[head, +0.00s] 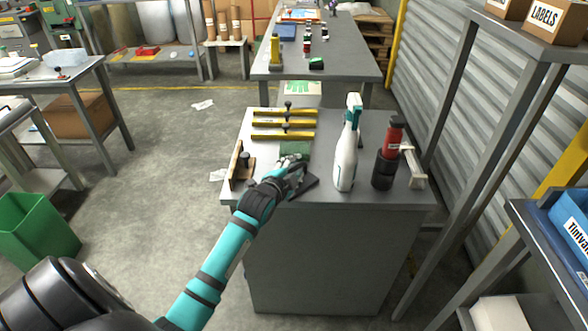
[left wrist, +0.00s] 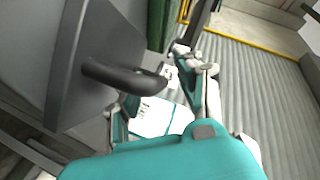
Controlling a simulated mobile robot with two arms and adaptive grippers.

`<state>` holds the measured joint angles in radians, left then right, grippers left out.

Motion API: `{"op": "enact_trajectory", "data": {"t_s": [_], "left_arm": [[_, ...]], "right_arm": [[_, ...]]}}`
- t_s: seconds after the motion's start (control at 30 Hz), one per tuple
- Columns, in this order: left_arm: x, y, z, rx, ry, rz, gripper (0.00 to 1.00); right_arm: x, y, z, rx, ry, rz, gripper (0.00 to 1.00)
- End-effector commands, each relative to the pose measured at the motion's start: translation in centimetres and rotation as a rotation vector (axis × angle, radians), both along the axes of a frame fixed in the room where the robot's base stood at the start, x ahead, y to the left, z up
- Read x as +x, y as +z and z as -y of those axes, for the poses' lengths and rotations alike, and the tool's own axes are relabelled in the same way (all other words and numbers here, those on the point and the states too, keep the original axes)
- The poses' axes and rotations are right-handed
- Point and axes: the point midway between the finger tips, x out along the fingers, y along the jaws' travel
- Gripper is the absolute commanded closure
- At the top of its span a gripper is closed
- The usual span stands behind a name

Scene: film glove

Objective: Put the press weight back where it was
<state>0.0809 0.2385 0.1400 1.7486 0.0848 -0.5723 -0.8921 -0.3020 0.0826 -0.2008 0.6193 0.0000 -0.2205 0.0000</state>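A green pad (head: 295,148) lies just behind the gripper. My right gripper is not in view.
A white spray bottle (head: 346,150) and a dark and red bottle (head: 388,152) stand close on the right. Yellow bars (head: 284,124) lie behind. A wooden upright piece (head: 236,164) stands at the left edge. A grey shelf frame (head: 490,90) rises at right.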

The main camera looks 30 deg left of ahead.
Motion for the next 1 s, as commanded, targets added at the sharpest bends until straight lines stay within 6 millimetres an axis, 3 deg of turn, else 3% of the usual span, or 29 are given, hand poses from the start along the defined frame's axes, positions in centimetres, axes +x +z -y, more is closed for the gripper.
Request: {"op": "enact_trajectory", "data": {"t_s": [0.17, 0.7, 1.0], "left_arm": [[-0.8, 0.3, 0.1, 0.001, 0.0, 0.0, 0.64], [-10.3, 3.1, 1.8, 0.002, -0.001, 0.0, 0.64], [-11.4, 3.4, 2.0, 0.0, 0.001, -0.001, 0.64]], "right_arm": [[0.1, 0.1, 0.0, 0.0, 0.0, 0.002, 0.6], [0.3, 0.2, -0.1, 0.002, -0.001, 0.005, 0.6], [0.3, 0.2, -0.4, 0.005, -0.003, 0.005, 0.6]]}}
